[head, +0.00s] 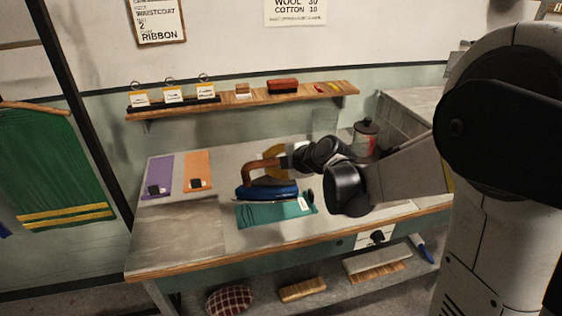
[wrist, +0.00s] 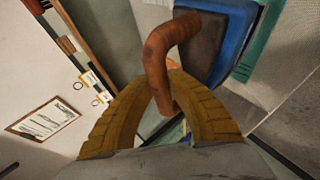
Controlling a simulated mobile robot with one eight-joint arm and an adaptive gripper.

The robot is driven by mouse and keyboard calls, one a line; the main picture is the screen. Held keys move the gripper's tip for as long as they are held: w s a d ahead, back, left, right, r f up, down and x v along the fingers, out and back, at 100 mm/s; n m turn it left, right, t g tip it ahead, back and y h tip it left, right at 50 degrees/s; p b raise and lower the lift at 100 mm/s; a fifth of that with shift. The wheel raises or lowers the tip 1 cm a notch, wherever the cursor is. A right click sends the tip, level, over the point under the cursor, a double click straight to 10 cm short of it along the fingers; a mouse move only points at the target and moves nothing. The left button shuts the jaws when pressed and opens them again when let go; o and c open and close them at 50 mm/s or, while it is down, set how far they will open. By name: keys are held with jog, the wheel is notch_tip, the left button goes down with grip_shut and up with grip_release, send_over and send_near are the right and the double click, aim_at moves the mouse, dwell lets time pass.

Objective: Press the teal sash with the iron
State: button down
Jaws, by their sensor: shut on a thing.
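The iron (head: 266,191) has a blue body and a brown handle (wrist: 172,45). The teal sash (head: 283,213) lies flat on the table, with a small white tag at its right end. My gripper (head: 281,163) is shut on the iron's handle; its yellow fingers (wrist: 160,105) close around the handle in the wrist view. The iron is over the left and back part of the sash in the head view. I cannot tell whether its sole touches the cloth. In the wrist view a strip of the teal sash (wrist: 262,42) shows beyond the blue body.
A purple sash (head: 158,174) and an orange sash (head: 197,168) lie at the table's back left. A jar (head: 365,140) with a dark lid stands at the back right. A wall shelf (head: 305,91) holds small items. The table's front left (head: 175,240) is clear.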

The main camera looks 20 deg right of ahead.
aim_at(263, 183)
jog(key=shift+a+r+p, duration=0.45)
jog(key=shift+a+r, duration=0.5)
jog(key=shift+a, duration=0.15)
jog(key=shift+a+f, duration=0.1)
jog(key=shift+f, duration=0.05)
notch_tip(263, 183, down, 8)
jog(key=b, duration=0.6)
jog(key=shift+f+b, duration=0.4)
jog(key=shift+b, duration=0.15)
dwell(2.6)
jog(key=shift+r+p, duration=2)
jog(key=shift+r, duration=0.55)
